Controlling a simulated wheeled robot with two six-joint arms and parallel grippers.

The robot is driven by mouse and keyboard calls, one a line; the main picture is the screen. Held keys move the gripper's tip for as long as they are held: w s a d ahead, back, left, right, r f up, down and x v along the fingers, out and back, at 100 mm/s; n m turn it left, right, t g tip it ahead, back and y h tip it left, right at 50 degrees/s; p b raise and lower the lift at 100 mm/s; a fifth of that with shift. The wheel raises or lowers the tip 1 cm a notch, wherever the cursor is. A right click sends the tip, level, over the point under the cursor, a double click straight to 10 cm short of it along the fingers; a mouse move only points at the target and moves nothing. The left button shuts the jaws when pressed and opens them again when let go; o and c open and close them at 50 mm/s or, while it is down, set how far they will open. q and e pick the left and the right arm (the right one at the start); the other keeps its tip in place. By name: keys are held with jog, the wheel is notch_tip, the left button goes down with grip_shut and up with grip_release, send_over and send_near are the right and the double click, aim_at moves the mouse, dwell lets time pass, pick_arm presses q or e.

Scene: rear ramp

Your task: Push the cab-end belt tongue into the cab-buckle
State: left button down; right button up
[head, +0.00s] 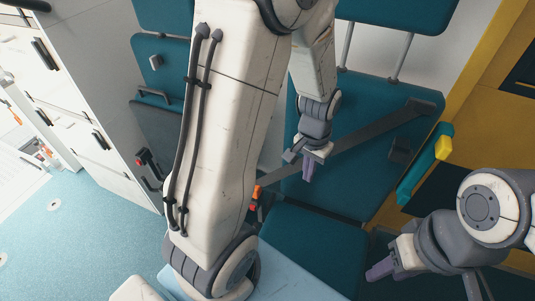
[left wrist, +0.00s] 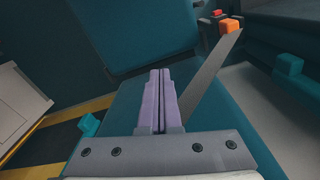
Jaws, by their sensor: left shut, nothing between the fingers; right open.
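The orange-gripped belt tongue (head: 256,192) is at the lower end of the grey belt (head: 350,146), which crosses the teal seat back diagonally. The tongue also shows in the left wrist view (left wrist: 230,26). A dark buckle with a red top (left wrist: 217,14) is right beside it; I cannot tell whether the tongue sits inside. In the head view, my left arm partly hides this buckle (head: 253,208). My left gripper (head: 308,171) is shut and empty, before the seat back, to the right of and above the tongue. My right gripper (head: 380,270) is open and empty at lower right.
A teal seat cushion (head: 318,244) lies below the belt. A yellow-and-teal handle (head: 443,148) is on the right. White cabinets (head: 70,110) stand at the left, with another red-topped fitting (head: 141,159) near them. Blue floor (head: 90,230) is open at lower left.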

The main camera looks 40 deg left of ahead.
pick_arm(q)
jog(key=a+f+n, duration=0.1)
jog(key=a+f, duration=0.2)
jog(key=a, duration=0.2)
jog(key=a+f+n, duration=0.2)
jog(key=a+f, duration=0.2)
jog(key=a, duration=0.2)
jog(key=a+f+n+p, duration=0.1)
jog(key=a+f, duration=0.2)
jog(key=a, duration=0.3)
jog(key=shift+s+a+f+n, duration=0.2)
jog(key=shift+s+f+n, duration=0.1)
jog(key=shift+n, duration=0.1)
notch_tip(320, 180, down, 6)
jog(key=b, duration=0.5)
jog(key=shift+b, duration=0.3)
jog(key=shift+r, duration=0.1)
jog(key=shift+f, duration=0.35)
jog(key=shift+r, duration=0.1)
notch_tip(320, 180, up, 3)
jog(key=p, duration=0.3)
notch_tip(320, 180, up, 10)
jog(key=p, duration=0.1)
jog(key=shift+d+r, duration=0.1)
